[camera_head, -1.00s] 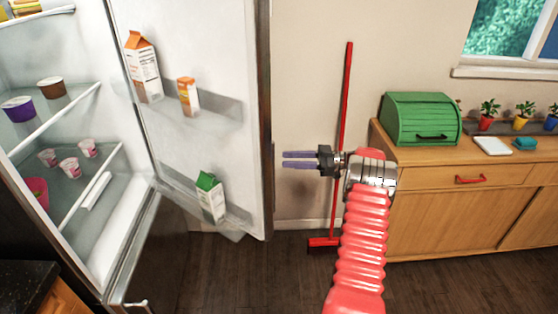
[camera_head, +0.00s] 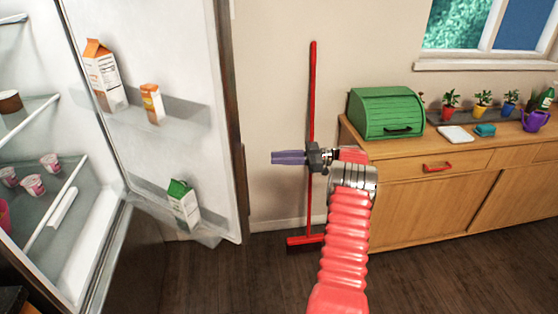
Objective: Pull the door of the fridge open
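The fridge door (camera_head: 190,62) stands wide open on the left, with its inner face and shelves turned towards me. Its free edge is dark and runs down the right side of the door. The fridge interior (camera_head: 95,215) is open to view at the far left. My gripper (camera_head: 272,158) is to the right of the door's edge and points left. Its two purple fingers look close together, and I cannot tell whether a gap is left between them. It appears empty. The door's outer face and most of its handle are hidden.
Cartons, such as an orange one (camera_head: 103,75), stand on the door shelves. A red broom (camera_head: 312,100) leans on the wall behind my gripper. A wooden sideboard (camera_head: 420,205) with a green bread box (camera_head: 386,112) stands at the right. The floor in front is clear.

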